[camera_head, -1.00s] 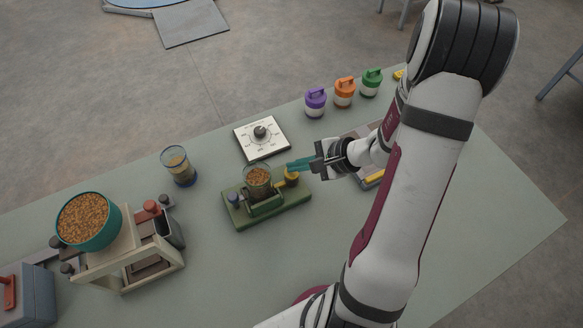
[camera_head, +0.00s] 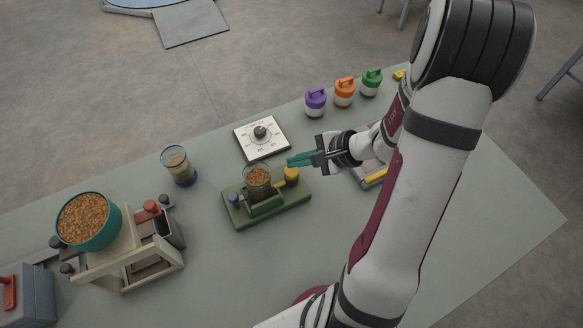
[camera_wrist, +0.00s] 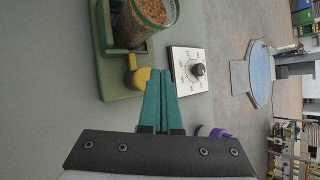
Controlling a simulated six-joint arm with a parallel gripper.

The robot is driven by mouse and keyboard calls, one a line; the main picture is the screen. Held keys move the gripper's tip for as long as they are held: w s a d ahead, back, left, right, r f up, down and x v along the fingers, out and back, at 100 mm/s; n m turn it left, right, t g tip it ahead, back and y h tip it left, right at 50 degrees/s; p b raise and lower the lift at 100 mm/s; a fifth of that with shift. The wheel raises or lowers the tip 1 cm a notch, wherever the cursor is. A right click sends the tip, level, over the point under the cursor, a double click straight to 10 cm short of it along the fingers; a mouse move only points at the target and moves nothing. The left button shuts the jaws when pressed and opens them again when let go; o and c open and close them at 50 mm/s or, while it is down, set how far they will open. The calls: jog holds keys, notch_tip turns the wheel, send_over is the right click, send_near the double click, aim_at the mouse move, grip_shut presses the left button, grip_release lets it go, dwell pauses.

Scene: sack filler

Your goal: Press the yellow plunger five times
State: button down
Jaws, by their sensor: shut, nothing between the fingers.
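The yellow plunger (camera_head: 292,174) stands at the right end of a green base (camera_head: 240,216). In the wrist view the plunger (camera_wrist: 140,78) is just left of my fingertips. A clear cup of grain (camera_head: 257,182) sits on the same base, left of the plunger. My gripper (camera_head: 291,161) has teal fingers, shut together and empty. In the head view the fingertips are just above the plunger's top, seemingly with a small gap. The wrist view also shows the shut fingers (camera_wrist: 160,76).
A dial panel (camera_head: 262,136) lies behind the base. A glass of grain (camera_head: 179,166) stands to the left, near a stand with a teal bowl of grain (camera_head: 88,221). Purple (camera_head: 315,102), orange (camera_head: 344,92) and green (camera_head: 371,82) lidded jars stand at the back edge.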

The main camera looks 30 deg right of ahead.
aim_at(297, 171)
jog(key=shift+r, duration=2.5)
dwell(0.7)
notch_tip(297, 171, up, 4)
jog(key=shift+f, duration=0.1)
jog(key=shift+f, duration=4.45)
jog(key=shift+f, duration=0.1)
jog(key=shift+f, duration=0.3)
